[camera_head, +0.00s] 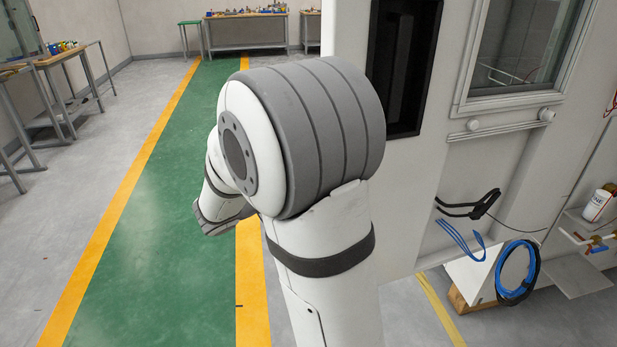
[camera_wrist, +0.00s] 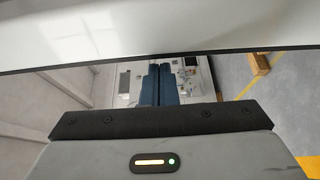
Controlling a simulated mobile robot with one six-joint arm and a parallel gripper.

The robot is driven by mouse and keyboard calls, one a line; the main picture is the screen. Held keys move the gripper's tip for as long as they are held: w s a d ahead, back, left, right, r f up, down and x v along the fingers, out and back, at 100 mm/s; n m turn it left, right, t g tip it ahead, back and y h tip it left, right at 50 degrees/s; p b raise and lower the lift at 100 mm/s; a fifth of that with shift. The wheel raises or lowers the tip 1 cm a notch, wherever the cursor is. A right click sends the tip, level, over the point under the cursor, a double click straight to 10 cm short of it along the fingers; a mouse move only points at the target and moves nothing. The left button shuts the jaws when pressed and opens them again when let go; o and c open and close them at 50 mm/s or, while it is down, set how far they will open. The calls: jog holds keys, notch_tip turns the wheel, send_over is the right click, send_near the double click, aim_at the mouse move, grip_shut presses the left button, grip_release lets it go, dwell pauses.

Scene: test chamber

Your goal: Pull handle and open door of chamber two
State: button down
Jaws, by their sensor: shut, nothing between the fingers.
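The chamber (camera_head: 350,38) is white and stands on the right in the head view. A tall dark recess (camera_head: 404,62) is set in its front, just right of my arm. I cannot make out a handle or tell whether this is chamber two's door. In the wrist view a pale panel with a dark edge (camera_wrist: 100,40) crosses the top, close to the camera; I cannot tell which part it is. My gripper (camera_wrist: 158,84) shows two blue fingers side by side, shut and empty below that edge. My arm hides the gripper in the head view.
A window (camera_head: 525,45) is right of the recess. Below it are a blue coiled hose (camera_head: 517,272) and a white block (camera_head: 475,275). Workbenches (camera_head: 50,62) stand at the left and a table (camera_head: 245,32) at the back. The green walkway (camera_head: 150,220) is clear.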

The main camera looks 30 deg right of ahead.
jog(key=w+a+b, duration=0.2)
jog(key=a, duration=0.8)
jog(key=s+d+f+g+y+p, duration=0.1)
jog(key=s+f+g+y, duration=0.15)
jog(key=s+y, duration=0.35)
jog(key=s+d+f+g+y+p, duration=0.1)
jog(key=s+f+y, duration=0.25)
jog(key=s, duration=0.35)
jog(key=s+a+f+m+t+y+p, duration=0.1)
jog(key=s+a+t+y, duration=0.2)
jog(key=a+y, duration=0.5)
jog(key=shift+s+a+f+t, duration=0.25)
jog(key=shift+a+f+t, duration=0.2)
jog(key=shift+a, duration=0.1)
